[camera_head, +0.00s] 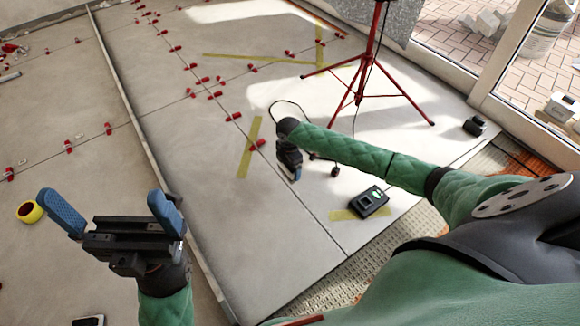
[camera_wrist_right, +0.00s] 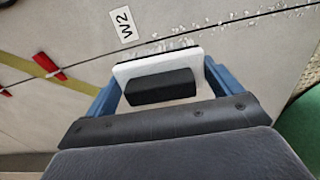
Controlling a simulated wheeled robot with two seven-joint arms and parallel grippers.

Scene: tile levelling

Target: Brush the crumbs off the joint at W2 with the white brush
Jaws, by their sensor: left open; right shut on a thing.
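My right gripper (camera_wrist_right: 160,88) is shut on the white brush (camera_wrist_right: 128,70), which has a black grip block. The brush's far edge lies along the tile joint, and I cannot tell whether its bristles touch the floor. White crumbs (camera_wrist_right: 185,43) lie just beyond that edge, and more lie along the joint to the right (camera_wrist_right: 275,10). The W2 label (camera_wrist_right: 122,23) lies beyond the joint, left of the crumbs. In the head view my right gripper (camera_head: 293,172) points down at the floor, and the brush is hidden. My left gripper (camera_head: 112,208) is open and empty above the tiles.
A red tripod (camera_head: 362,75) stands beyond my right gripper, with a black cable on the floor. A black device (camera_head: 369,201) lies on the tiles to its right. Red clips (camera_head: 257,145) line the joints. A yellow tape roll (camera_head: 29,211) lies at the left.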

